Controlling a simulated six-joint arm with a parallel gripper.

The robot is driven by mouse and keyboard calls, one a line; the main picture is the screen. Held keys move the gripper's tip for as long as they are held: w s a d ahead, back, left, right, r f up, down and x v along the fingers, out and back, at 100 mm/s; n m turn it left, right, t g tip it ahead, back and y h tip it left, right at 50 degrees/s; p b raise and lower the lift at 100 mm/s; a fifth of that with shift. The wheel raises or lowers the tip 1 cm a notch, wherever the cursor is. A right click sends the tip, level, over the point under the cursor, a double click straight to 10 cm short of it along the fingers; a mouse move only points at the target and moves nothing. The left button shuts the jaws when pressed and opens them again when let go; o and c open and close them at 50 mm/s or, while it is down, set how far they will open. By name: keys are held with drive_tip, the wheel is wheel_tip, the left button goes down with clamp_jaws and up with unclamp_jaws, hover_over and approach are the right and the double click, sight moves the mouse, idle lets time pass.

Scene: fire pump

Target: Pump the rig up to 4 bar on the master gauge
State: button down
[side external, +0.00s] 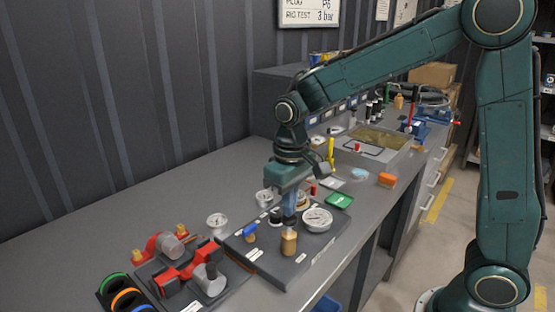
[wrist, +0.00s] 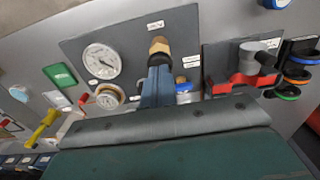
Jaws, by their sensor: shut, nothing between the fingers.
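The pump rig is a dark board (side external: 262,262) on the bench. A large white round gauge, which I take as the master gauge (side external: 318,219), sits on its right side and shows in the wrist view (wrist: 102,61); its reading is too small to tell. A tan, brass-coloured knob (side external: 289,243) stands at the board's front, also in the wrist view (wrist: 160,46). My gripper (side external: 289,217) is shut and empty, pointing down with its tips (wrist: 158,62) right at the knob's top; I cannot tell whether they touch. A blue-handled valve (side external: 250,232) stands left of the knob.
Smaller gauges (side external: 264,198) (side external: 217,221) stand behind and left. A red pump-like fitting (side external: 185,268) and coloured rings (side external: 125,298) lie at the front left. A green card (side external: 340,201) and an orange block (side external: 387,179) lie to the right. The bench's back left is clear.

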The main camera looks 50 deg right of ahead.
drive_tip(key=shift+f, duration=0.4)
drive_tip(key=shift+f, duration=1.1)
drive_tip(key=shift+r, duration=1.5)
drive_tip(key=shift+f, duration=1.55)
drive_tip(key=shift+r, duration=1.55)
drive_tip(key=shift+r, duration=0.15)
